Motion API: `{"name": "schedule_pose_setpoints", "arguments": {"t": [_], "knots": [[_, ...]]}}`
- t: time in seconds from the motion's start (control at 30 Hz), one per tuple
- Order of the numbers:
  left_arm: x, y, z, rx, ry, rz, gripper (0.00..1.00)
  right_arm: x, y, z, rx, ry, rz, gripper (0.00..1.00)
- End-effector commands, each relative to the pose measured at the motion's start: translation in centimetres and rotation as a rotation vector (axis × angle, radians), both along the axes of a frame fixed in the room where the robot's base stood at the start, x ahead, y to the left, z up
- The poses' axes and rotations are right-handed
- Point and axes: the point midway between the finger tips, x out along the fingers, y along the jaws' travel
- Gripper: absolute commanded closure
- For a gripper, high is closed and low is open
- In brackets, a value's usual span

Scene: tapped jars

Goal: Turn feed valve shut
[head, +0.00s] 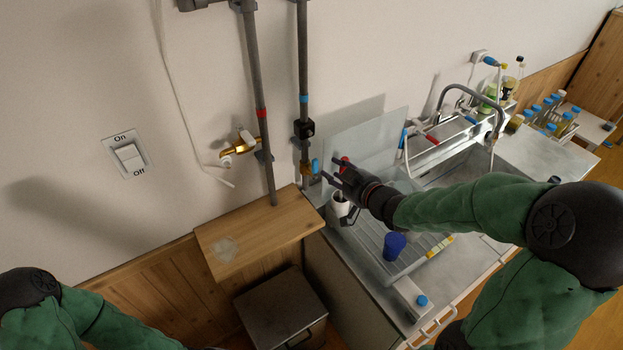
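Two grey pipes run down the wall. The right pipe carries a blue band, a black box (304,129) and, low down, a brass valve with a blue handle (315,166). The left pipe has a red band and a brass tap (240,145) with a pale outlet. I cannot tell from markings which one is the feed valve. My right gripper (335,177) is just right of the blue handle, fingers apart, apparently empty. A white jar (341,206) stands below it, partly hidden. A red part (344,160) shows behind the fingers. My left gripper is out of view.
A wooden shelf (262,228) sits below the pipes. A ribbed drainer holds a dark blue cup (394,246). The sink with its curved faucet (471,92) and blue-capped jars (548,108) are at right. An On/Off switch (128,156) is on the wall.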

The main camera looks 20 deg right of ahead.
Motion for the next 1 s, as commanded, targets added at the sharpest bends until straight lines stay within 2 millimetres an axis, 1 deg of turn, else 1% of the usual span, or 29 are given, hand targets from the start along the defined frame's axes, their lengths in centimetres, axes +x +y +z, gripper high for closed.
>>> {"name": "schedule_pose_setpoints", "arguments": {"t": [0.3, 1.0], "knots": [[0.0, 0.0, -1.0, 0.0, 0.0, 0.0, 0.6, 2.0, 0.3, -0.8, 0.001, 0.0, 0.001, 0.63], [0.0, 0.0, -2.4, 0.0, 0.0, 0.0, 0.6, 6.5, 1.0, -2.2, 0.003, 0.002, 0.0, 0.63]]}}
